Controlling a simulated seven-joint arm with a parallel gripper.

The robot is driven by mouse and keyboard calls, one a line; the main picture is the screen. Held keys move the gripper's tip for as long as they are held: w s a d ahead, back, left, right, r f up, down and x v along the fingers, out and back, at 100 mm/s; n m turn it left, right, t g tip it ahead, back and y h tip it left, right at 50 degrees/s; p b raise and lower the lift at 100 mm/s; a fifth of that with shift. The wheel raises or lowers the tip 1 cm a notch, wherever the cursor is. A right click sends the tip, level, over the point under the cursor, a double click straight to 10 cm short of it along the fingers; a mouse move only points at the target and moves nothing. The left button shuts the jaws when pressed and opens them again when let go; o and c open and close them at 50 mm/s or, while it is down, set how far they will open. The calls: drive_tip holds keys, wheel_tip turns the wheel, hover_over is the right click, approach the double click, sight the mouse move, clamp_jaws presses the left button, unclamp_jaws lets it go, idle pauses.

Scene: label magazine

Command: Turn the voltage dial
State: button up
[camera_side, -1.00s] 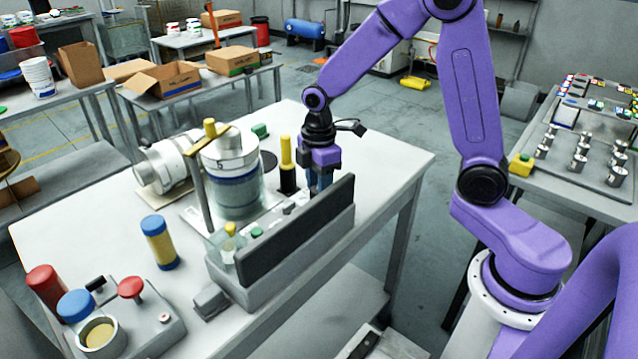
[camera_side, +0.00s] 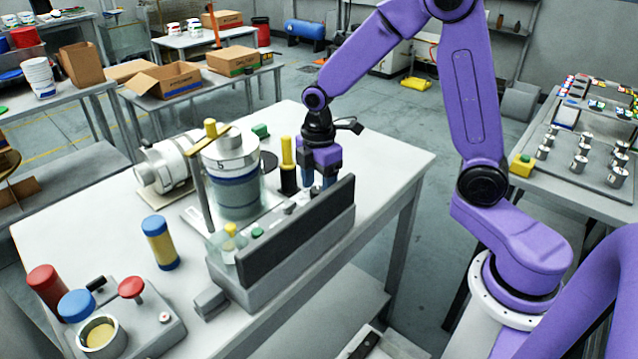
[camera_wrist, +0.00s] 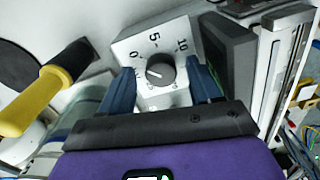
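The voltage dial (camera_wrist: 163,66) is a dark round knob on a white plate (camera_wrist: 125,49) marked 0, 5 and 10, seen in the wrist view. A pale mark on the knob points left, roughly to the 0 side. My gripper (camera_wrist: 161,74) has its two blue fingers on either side of the knob, with white plate showing in the gaps. It is open and does not appear to touch the knob. In the side view my gripper (camera_side: 318,183) is low behind the dark panel, which hides the dial and the fingertips.
A dark upright panel (camera_side: 297,235) on a grey housing stands close in front of my gripper. A yellow-handled black post (camera_side: 288,165) stands just left of it, also in the wrist view (camera_wrist: 45,90). A glass vessel (camera_side: 235,180) is further left. The table's right end is clear.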

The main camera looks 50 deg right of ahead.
sight(319, 189)
drive_tip(key=shift+r, duration=0.1)
wheel_tip(319, 189, up, 17)
idle(0.7)
drive_tip(key=shift+s, duration=0.1)
drive_tip(key=s+f+m, duration=0.1)
drive_tip(key=s+f, duration=0.4)
drive_tip(key=s, duration=0.7)
drive_tip(key=s+a+f+m, duration=0.1)
drive_tip(key=s+f, duration=0.5)
drive_tip(key=s, duration=0.7)
drive_tip(key=shift+s+a+m, duration=0.15)
drive_tip(key=shift+a+m, duration=0.1)
drive_tip(key=shift+m, duration=0.45)
idle(0.3)
